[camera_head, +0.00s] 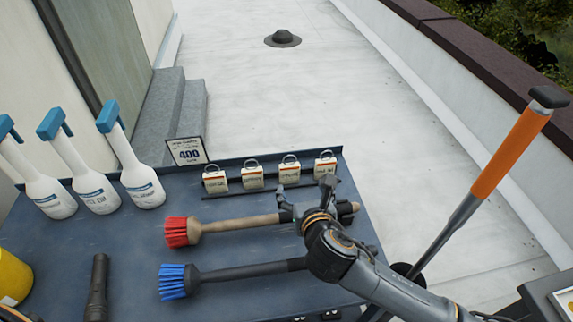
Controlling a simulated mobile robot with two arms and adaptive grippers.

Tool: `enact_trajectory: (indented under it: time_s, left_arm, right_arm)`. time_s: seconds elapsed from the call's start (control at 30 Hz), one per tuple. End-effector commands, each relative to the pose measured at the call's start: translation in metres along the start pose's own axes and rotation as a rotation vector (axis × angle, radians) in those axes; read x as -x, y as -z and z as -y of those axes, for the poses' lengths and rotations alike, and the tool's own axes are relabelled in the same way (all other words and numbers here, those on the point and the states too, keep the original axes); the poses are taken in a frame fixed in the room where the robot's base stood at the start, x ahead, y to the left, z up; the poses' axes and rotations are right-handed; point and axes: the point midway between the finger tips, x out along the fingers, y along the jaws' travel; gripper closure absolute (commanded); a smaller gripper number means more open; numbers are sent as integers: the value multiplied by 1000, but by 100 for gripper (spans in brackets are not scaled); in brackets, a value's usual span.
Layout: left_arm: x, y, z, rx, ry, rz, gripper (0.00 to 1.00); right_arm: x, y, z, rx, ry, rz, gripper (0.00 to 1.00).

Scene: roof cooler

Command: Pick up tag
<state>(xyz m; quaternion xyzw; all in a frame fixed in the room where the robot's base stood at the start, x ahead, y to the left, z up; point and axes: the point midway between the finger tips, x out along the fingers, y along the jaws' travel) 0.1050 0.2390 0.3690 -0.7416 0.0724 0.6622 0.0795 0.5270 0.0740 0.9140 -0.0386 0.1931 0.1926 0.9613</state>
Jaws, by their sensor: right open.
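Several small cream tags with red top bands and metal loops stand in a row near the far edge of the blue table: one at the left (215,181), two in the middle (252,177) (290,171), and one at the right (326,167). My right gripper (305,192) is open, just on the near side of the two right-hand tags. It appears in front of the red brush's handle and hides part of it. No tag shows between its fingers. My left gripper is not in view.
A red-bristled brush (182,231) and a blue-bristled brush (180,281) lie on the table (125,236). Several white spray bottles (144,185) stand at left, near a "400" sign (187,151). A flashlight (97,290) lies in front. An orange-handled tool (510,152) rises at right.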

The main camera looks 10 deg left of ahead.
Motion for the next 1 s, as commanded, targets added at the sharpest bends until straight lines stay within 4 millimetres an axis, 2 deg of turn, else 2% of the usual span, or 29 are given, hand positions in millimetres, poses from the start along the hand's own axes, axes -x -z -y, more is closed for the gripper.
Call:
enact_trajectory:
  time_s: [0.13, 0.3, 0.43, 0.57, 0.77, 1.0]
  left_arm:
    - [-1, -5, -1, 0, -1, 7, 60]
    - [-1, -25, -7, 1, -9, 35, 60]
    - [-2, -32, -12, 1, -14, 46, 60]
    - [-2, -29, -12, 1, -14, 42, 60]
    - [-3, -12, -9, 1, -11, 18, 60]
    - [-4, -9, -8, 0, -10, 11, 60]
  right_arm:
    - [-19, 0, 0, 4, 1, -1, 21]
    - [-51, 0, -1, 2, 0, 0, 21]
    - [-70, 0, -1, 1, 1, -1, 21]
    - [-81, 0, -1, 1, 0, -1, 21]
    - [-91, 0, -3, 0, 0, -1, 21]
    - [-120, -1, -9, 1, 1, -1, 21]
